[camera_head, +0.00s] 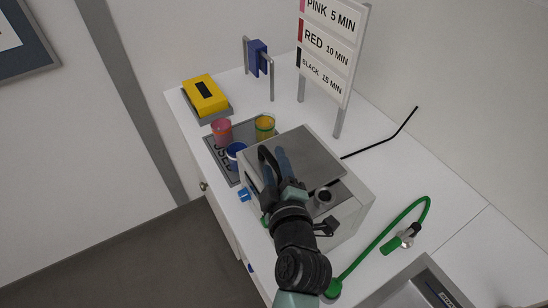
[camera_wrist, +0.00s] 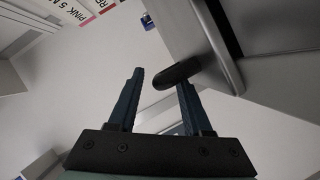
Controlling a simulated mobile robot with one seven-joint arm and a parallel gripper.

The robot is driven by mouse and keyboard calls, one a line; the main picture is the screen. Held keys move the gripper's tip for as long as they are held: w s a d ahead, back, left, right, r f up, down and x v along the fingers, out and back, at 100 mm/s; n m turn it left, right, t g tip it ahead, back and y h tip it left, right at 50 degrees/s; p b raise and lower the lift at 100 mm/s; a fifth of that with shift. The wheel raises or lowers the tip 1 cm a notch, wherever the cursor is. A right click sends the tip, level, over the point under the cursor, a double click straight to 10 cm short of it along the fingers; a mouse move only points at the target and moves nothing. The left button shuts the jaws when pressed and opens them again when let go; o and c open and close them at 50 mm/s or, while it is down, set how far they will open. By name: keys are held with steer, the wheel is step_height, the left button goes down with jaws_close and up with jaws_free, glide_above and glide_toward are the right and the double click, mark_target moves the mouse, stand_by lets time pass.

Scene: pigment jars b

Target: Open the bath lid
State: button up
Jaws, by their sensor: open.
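The bath (camera_head: 345,215) is a light grey box on the white counter. Its flat grey lid (camera_head: 312,152) covers most of the top; whether it is fully down or slightly raised I cannot tell. My gripper (camera_head: 273,157) is at the lid's front left part, with its dark blue fingers apart. In the wrist view, my gripper (camera_wrist: 160,80) has a black rounded bar, likely the lid handle (camera_wrist: 177,75), by the right fingertip, seemingly overlapping it. The gap between the fingers is mostly empty. The grey lid edge (camera_wrist: 216,50) shows at upper right.
A dark tray (camera_head: 212,148) with pink (camera_head: 221,131), yellow (camera_head: 265,127) and blue (camera_head: 236,155) jars stands close left. Behind are a yellow device (camera_head: 205,94), a rack (camera_head: 272,78) and a sign (camera_head: 326,50). A green hose (camera_head: 385,230) and sink (camera_head: 425,285) lie right.

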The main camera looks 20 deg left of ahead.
steer(key=shift+w+a+f, duration=0.1)
steer(key=shift+w+a, duration=0.1)
steer(key=shift+w, duration=0.15)
jaws_close()
stand_by(1.3)
